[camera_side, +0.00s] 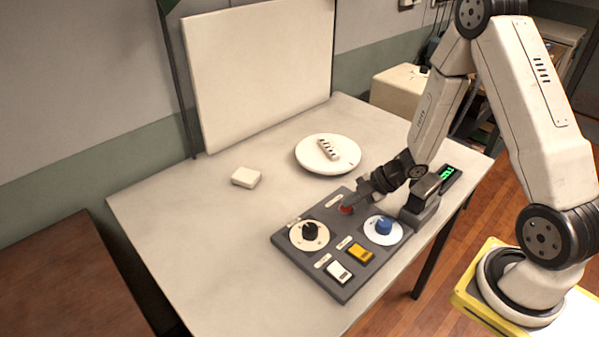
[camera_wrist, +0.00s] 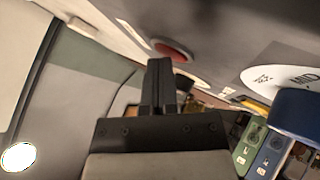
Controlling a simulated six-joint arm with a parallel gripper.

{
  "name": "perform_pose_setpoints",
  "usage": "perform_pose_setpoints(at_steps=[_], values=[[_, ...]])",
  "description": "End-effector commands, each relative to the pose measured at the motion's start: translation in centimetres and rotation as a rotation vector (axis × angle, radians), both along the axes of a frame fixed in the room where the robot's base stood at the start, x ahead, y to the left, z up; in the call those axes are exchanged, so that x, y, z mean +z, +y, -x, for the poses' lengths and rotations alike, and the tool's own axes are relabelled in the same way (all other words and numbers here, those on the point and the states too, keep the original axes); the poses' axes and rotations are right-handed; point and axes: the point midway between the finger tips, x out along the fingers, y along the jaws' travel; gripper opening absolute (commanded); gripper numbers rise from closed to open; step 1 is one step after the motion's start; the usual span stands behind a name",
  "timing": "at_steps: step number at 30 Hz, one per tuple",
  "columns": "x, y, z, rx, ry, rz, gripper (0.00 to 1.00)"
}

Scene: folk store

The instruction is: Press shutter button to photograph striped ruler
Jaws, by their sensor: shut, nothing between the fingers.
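A red button (camera_side: 347,209) sits at the far part of a dark grey control panel (camera_side: 290,243). It also shows in the wrist view (camera_wrist: 172,50), just past my fingertips. My gripper (camera_side: 362,198) is shut and empty, held low over the panel right beside the red button. I cannot tell whether it touches the button. A small black-and-white striped ruler (camera_side: 327,149) lies on a round white plate (camera_side: 311,164) behind the panel. My gripper (camera_wrist: 160,78) points toward the panel in the wrist view.
The panel carries a black knob (camera_side: 310,231), a blue knob (camera_side: 383,226), a yellow switch (camera_side: 360,253) and a white switch (camera_side: 339,272). A dark device with a green display (camera_side: 447,174) stands at right. A small white block (camera_side: 246,177) and a white backdrop (camera_side: 262,75) are behind. The table's left side is clear.

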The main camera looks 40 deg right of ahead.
Motion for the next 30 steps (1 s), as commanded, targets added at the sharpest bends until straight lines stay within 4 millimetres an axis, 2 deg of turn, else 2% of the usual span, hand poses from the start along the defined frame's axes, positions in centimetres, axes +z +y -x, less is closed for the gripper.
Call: perform_pose_setpoints(at_steps=[14, 30], values=[[0.0, 0.0, 0.0, 0.000, 0.001, 0.001, 0.00], [1.6, 0.0, 0.1, -0.001, 0.002, 0.000, 0.00]])
